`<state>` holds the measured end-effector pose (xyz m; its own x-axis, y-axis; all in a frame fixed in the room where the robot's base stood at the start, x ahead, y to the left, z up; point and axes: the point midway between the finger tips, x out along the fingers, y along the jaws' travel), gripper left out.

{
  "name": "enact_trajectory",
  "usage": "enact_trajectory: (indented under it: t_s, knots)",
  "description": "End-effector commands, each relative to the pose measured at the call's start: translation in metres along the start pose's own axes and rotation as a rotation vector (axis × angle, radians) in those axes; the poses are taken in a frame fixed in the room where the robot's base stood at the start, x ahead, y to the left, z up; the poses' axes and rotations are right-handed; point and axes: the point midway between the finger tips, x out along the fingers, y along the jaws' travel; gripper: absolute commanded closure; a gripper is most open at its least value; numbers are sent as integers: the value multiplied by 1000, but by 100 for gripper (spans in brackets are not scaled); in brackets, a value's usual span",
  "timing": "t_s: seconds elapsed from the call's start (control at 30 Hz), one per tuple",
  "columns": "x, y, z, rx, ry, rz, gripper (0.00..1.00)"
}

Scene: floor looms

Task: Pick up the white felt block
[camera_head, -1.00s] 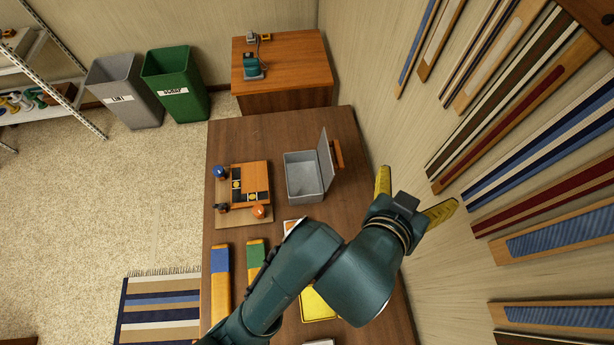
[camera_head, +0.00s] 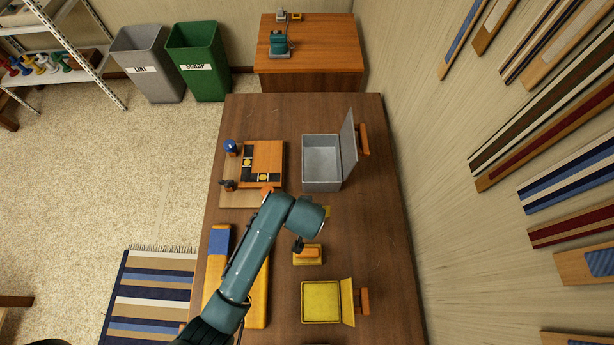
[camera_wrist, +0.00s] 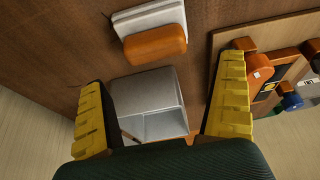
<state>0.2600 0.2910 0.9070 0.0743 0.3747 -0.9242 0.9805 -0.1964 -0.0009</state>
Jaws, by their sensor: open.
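The white felt block (camera_wrist: 148,17) lies on the brown table at the top of the wrist view. An orange grip (camera_wrist: 155,44) sits along its near edge. My gripper (camera_wrist: 164,75) is open and empty, with its two yellow fingers spread wide to either side of the grey box. The white block is beyond the fingertips in that view and apart from them. In the head view my arm hides the white block, and only a bit of a yellow finger (camera_head: 326,211) shows beside my wrist.
The open grey box (camera_head: 322,187) stands behind my wrist, its lid raised to the right. A yellow block with an orange grip (camera_head: 308,252) and an open yellow box (camera_head: 321,302) lie nearer. A board with orange and black parts (camera_head: 262,162) is at left. The right table side is clear.

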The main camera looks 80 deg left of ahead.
Motion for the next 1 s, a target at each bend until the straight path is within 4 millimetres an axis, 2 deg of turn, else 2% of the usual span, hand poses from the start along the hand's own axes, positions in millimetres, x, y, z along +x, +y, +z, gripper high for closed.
enact_trajectory:
  t_s: [0.23, 0.33, 0.6, 0.67, 0.93, 1.0]
  knots:
    - [36, 3, 12, 1, -2, 0, 0]
    - [51, 3, 11, 0, 0, 1, 0]
    - [55, 3, 10, 1, 1, 2, 0]
    - [55, 3, 10, 1, 1, 2, 10]
    - [54, 3, 10, 1, 1, 2, 61]
    - [54, 3, 10, 1, 2, 2, 61]
